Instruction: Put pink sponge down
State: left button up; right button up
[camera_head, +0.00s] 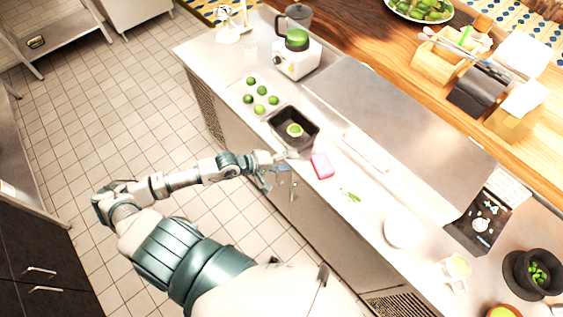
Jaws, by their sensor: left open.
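The pink sponge (322,166) lies flat on the pale counter (345,177), near its front edge, to the right of the black tray. My left gripper (279,168) is at the counter's front edge, to the left of the sponge and apart from it. It is open and nothing shows between its fingers. My right gripper is not in the picture.
A black tray (311,139) with a lime half stands behind the gripper. Several limes (260,90) lie farther left. Green pieces (350,196) and a white plate (403,233) are to the sponge's right. A blender (294,58) stands at the back.

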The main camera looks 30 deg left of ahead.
pick_arm(q)
jog(key=w+a+f+n+t+y, duration=0.2)
jog(key=a+f+n+t+y, duration=0.15)
jog(key=a+f+n, duration=1.2)
jog(key=s+a+f+n+g+y, duration=0.1)
jog(key=s+f+n+y, duration=0.15)
jog(key=f+n, duration=0.6)
jog(key=s+a+f+n+g+y, duration=0.15)
jog(key=s+f+n, duration=0.35)
jog(key=n, duration=0.6)
jog(key=s+d+f+n+g+y, duration=0.2)
jog(key=s+f+n+g+y, duration=0.1)
jog(key=s+f+n, duration=0.95)
jog(key=s+d+f+n+g, duration=0.2)
jog(key=s+d+f+n, duration=0.2)
jog(key=s, duration=0.3)
jog(key=s+d+f+n+g+h, duration=0.1)
jog(key=s+d+f+n+g, duration=0.1)
jog(key=s+d+f+n, duration=0.2)
jog(key=s+d+f+n+g, duration=0.2)
jog(key=s+d+f+n, duration=0.2)
jog(key=s, duration=0.7)
jog(key=shift+d+f+n+g, duration=0.3)
jog(key=shift+d+f+n, duration=0.05)
jog(key=shift+d, duration=0.2)
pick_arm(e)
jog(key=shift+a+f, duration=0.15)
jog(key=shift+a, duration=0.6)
